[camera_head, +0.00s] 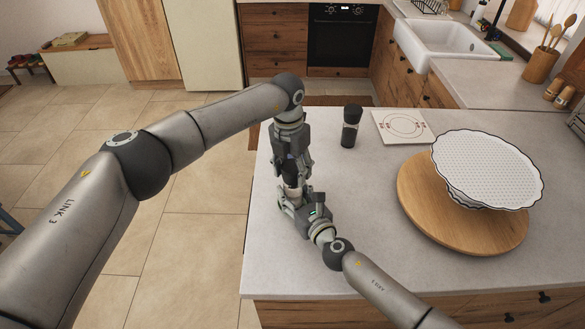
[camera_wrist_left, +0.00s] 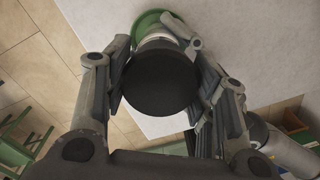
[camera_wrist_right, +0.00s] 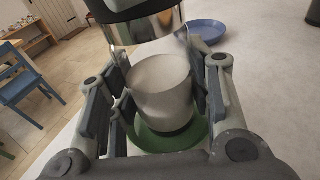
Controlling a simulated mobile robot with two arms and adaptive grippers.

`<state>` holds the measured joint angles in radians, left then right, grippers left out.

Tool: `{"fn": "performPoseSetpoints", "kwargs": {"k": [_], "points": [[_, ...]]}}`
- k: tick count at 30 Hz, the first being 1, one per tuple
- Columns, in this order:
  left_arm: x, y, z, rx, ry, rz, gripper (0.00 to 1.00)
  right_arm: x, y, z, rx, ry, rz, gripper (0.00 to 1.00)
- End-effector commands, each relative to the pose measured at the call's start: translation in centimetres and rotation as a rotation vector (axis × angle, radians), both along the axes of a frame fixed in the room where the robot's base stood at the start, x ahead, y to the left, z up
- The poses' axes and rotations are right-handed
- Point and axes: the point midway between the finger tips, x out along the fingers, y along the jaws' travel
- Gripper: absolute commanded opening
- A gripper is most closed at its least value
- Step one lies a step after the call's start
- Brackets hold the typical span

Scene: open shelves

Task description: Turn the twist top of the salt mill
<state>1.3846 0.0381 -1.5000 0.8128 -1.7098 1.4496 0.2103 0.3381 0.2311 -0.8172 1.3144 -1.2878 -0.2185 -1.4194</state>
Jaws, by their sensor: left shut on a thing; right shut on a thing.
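The salt mill has a round black top, a metal collar (camera_wrist_right: 145,35) and a clear body (camera_wrist_right: 160,88) full of white salt. It stands about upright near the counter's left edge, mostly hidden by my grippers in the head view. My left gripper (camera_head: 292,168) comes down from above and is shut on the black twist top (camera_wrist_left: 160,78), with a finger on either side. My right gripper (camera_head: 294,198) comes in from the near right and is shut around the clear body, below the top.
A green round dish (camera_wrist_right: 172,140) shows beneath the mill; contact is unclear. A blue dish (camera_wrist_right: 207,31) lies beyond. A dark mill (camera_head: 350,128), a patterned board (camera_head: 404,126) and a scalloped white plate (camera_head: 487,168) above a round wooden board (camera_head: 425,215) are to the right.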

Motion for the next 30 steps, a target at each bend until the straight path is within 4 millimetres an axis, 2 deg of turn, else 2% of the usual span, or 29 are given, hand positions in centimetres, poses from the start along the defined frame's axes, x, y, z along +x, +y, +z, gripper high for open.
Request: {"fn": "performPoseSetpoints", "kwargs": {"k": [9, 22, 23, 27, 30], "points": [[0.06, 0.01, 0.08, -0.004, -0.004, -0.077, 0.28, -0.01, -0.04, -0.09, -0.001, 0.002, 0.000, 0.31], [0.07, 0.02, 0.08, -0.004, -0.004, -0.084, 0.28, -0.02, -0.05, -0.09, -0.001, 0.002, 0.000, 0.31], [0.07, 0.02, 0.08, -0.004, -0.004, -0.084, 0.56, -0.02, -0.05, -0.09, -0.001, 0.002, 0.000, 0.31], [0.05, 0.02, 0.06, -0.004, -0.003, -0.083, 0.73, -0.02, -0.05, -0.09, -0.001, 0.002, 0.000, 0.31], [0.04, 0.03, 0.04, -0.004, -0.003, -0.083, 0.76, -0.03, -0.04, -0.09, -0.001, 0.002, 0.000, 0.31]]}}
